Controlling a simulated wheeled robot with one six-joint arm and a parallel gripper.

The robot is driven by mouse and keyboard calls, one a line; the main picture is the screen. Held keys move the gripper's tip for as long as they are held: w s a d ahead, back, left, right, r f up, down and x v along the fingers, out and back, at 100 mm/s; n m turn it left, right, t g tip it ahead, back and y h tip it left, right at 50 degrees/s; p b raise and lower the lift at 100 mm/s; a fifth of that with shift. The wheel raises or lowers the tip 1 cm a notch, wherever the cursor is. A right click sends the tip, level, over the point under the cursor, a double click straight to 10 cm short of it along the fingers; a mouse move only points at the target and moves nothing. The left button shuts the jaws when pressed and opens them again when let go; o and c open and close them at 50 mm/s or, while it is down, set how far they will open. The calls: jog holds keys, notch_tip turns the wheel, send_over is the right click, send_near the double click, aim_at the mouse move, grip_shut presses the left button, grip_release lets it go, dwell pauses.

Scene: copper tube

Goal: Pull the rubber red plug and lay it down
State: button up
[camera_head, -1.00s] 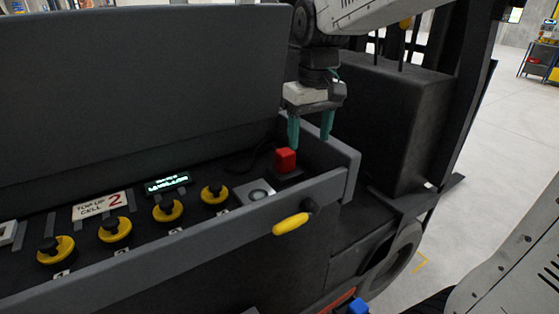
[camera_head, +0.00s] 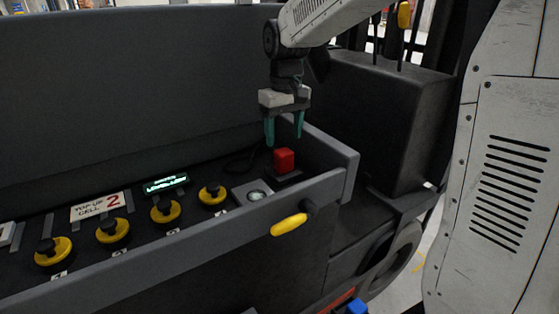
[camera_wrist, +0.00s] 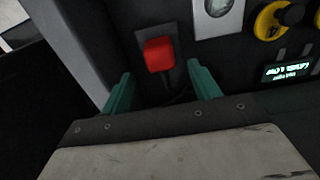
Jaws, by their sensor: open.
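The red plug (camera_head: 284,160) sits upright on a dark base at the right end of the tray-like panel. In the wrist view the red plug (camera_wrist: 159,54) shows ahead of the fingertips, between their lines but not touched. My gripper (camera_head: 284,142) has teal fingers pointing down, apart and empty, just above and behind the plug. In the wrist view my gripper (camera_wrist: 162,84) has a finger on each side of the frame's middle. The plug's lower end is hidden in its base.
Several yellow-and-black caps (camera_head: 212,194) line the panel, with a round gauge (camera_head: 257,195) and a small lit display (camera_head: 166,184) near them. The panel's grey side wall (camera_head: 330,165) stands right of the plug. A yellow handle (camera_head: 289,225) juts from the front.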

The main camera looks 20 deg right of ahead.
aim_at(283, 151)
jog(key=shift+f, duration=3.95)
jog(key=shift+c, duration=0.3)
jog(key=c, duration=1.2)
jog(key=shift+w+r, duration=0.1)
jog(key=shift+r, duration=2.9)
jog(key=shift+c, duration=0.2)
jog(key=shift+w, duration=0.1)
jog(key=w+a, duration=0.5)
jog(key=a, duration=0.2)
jog(key=shift+a, duration=0.3)
jog(key=shift+s+f, duration=0.1)
jog(key=shift+f, duration=0.1)
